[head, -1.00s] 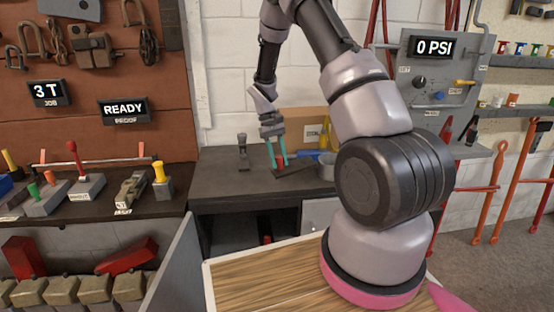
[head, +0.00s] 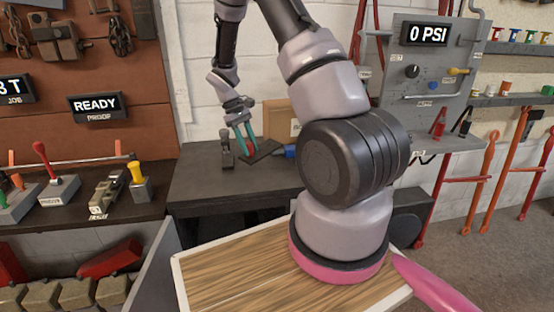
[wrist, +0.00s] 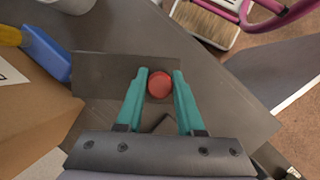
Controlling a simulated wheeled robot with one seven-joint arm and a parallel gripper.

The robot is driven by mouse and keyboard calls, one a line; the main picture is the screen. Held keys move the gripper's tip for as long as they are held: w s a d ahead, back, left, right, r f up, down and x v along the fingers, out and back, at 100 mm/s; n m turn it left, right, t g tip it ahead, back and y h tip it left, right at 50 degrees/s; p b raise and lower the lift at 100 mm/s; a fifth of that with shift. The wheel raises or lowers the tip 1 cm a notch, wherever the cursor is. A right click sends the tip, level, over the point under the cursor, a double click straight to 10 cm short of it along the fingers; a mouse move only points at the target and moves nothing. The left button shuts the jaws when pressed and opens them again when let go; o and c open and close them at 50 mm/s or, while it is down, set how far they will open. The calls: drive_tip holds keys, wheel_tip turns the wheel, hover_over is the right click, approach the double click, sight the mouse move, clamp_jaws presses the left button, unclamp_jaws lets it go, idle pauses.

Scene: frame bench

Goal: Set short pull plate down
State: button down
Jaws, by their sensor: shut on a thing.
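The short pull plate is a flat dark plate (head: 265,150) at the back of the dark bench, and it also shows in the wrist view (wrist: 105,72). Its round red knob (wrist: 159,84) sits between my teal fingers in the wrist view. My gripper (head: 250,153) points down with its fingers on either side of the knob, shut on the plate; it also shows in the wrist view (wrist: 160,88). The plate looks very close to the bench top, but I cannot tell whether it touches.
The bench (head: 205,190) is clear in front. A small grey upright stand (head: 227,152) is left of my gripper. A cardboard box (head: 281,118) and a blue thing with a yellow end (wrist: 45,52) are close beside the plate. A wooden-topped surface (head: 225,280) is in the foreground.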

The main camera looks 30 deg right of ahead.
drive_tip(key=s+d+r+n+t+h, duration=0.1)
drive_tip(key=s+d+r+n+t, duration=0.15)
drive_tip(key=n, duration=0.85)
hover_over(261, 181)
drive_tip(key=shift+h, duration=0.4)
drive_tip(key=shift+w+f, duration=0.1)
drive_tip(key=shift+f, duration=4.45)
drive_tip(key=shift+f, duration=0.15)
drive_tip(key=c, duration=0.5)
unclamp_jaws()
